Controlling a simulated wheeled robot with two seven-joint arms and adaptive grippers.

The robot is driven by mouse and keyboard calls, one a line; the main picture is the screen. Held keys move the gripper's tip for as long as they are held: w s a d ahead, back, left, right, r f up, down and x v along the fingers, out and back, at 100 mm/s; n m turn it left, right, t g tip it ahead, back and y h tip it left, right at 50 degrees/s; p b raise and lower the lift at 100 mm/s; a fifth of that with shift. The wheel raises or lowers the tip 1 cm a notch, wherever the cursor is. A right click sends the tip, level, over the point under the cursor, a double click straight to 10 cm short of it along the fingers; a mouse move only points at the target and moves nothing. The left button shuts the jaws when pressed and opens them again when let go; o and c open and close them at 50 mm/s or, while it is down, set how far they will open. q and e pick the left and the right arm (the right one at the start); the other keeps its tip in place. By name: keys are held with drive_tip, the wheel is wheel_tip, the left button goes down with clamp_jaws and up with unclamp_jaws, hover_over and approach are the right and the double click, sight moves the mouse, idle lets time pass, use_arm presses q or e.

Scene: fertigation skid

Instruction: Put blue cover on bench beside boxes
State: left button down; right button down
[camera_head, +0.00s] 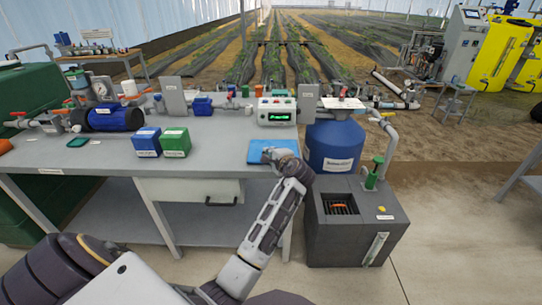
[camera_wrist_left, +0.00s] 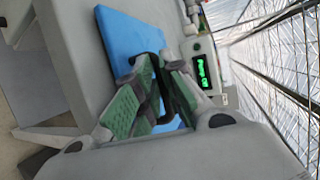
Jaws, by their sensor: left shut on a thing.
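The blue cover (camera_head: 257,152) is a flat blue panel at the right part of the grey bench (camera_head: 90,158), in front of the green-lit display unit. I cannot tell whether it rests on the bench top or hangs just above it. My left gripper (camera_head: 280,156) is at its right side. In the left wrist view the cover (camera_wrist_left: 125,36) lies beyond the fingers, and my left gripper (camera_wrist_left: 158,80) is shut on a dark curved piece on it, like a handle. The blue box (camera_head: 146,145) and green box (camera_head: 175,145) stand side by side, left of the cover.
Free bench top lies between the green box and the cover. The display unit (camera_head: 276,112) stands behind the cover. A blue tank (camera_head: 334,140) and a dark grey box with a grille (camera_head: 355,235) are to the right. A blue motor (camera_head: 108,118) is at left.

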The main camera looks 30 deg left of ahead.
use_arm(q)
drive_tip(key=shift+f, duration=0.15)
use_arm(e)
drive_tip(key=shift+r, duration=0.1)
use_arm(q)
drive_tip(key=c, duration=1.5)
unclamp_jaws()
